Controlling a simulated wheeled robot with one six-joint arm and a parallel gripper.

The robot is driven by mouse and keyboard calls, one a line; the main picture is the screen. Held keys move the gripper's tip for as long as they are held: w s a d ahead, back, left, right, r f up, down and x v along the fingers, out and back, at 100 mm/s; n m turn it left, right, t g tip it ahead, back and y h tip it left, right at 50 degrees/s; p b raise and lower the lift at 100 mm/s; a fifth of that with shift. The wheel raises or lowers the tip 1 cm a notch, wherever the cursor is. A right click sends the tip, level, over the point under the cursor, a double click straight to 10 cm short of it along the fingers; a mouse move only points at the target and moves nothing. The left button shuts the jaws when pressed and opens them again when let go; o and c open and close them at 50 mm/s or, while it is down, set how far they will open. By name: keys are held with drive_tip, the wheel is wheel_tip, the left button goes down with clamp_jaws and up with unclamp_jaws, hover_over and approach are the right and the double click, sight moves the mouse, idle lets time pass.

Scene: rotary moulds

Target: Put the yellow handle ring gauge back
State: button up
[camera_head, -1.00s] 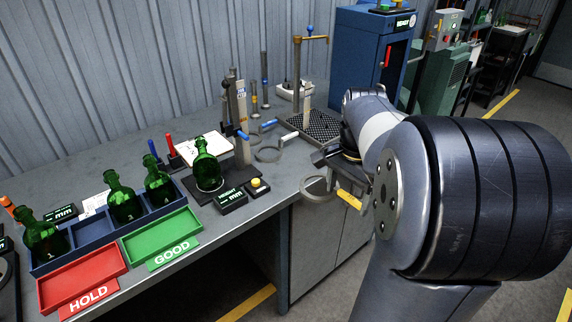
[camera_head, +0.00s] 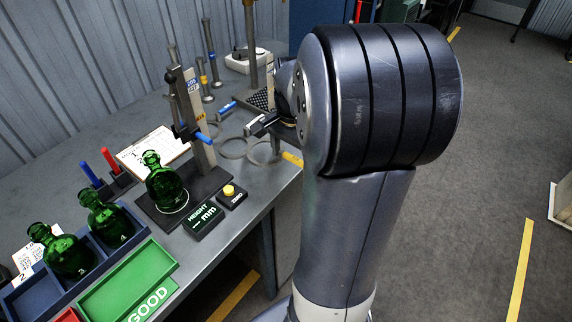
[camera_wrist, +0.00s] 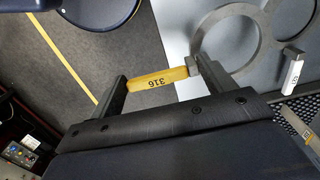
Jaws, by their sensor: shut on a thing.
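The yellow-handled ring gauge (camera_wrist: 158,82) shows in the wrist view, its handle marked 316. My gripper (camera_wrist: 161,72) is shut on it, with the handle lying lengthwise between the two fingers. A grey block joins the handle to a grey ring at the upper right. In the head view the yellow handle (camera_head: 292,159) is near the bench's front edge, its ring to the left. My gripper (camera_head: 266,124) is just behind it, partly hidden by my arm. I cannot tell whether the ring touches the bench.
Other grey rings (camera_head: 232,147) and a blue handle (camera_head: 227,107) lie close by on the bench. A height stand (camera_head: 195,115), a green bottle (camera_head: 166,182) and a HEIGHT display (camera_head: 204,219) stand to the left. A post (camera_head: 250,50) rises behind.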

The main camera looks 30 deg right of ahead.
drive_tip(key=shift+f, duration=2.3)
drive_tip(key=shift+f, duration=0.15)
drive_tip(key=o, duration=1.1)
wheel_tip(320, 180, up, 12)
drive_tip(key=shift+r, duration=0.2)
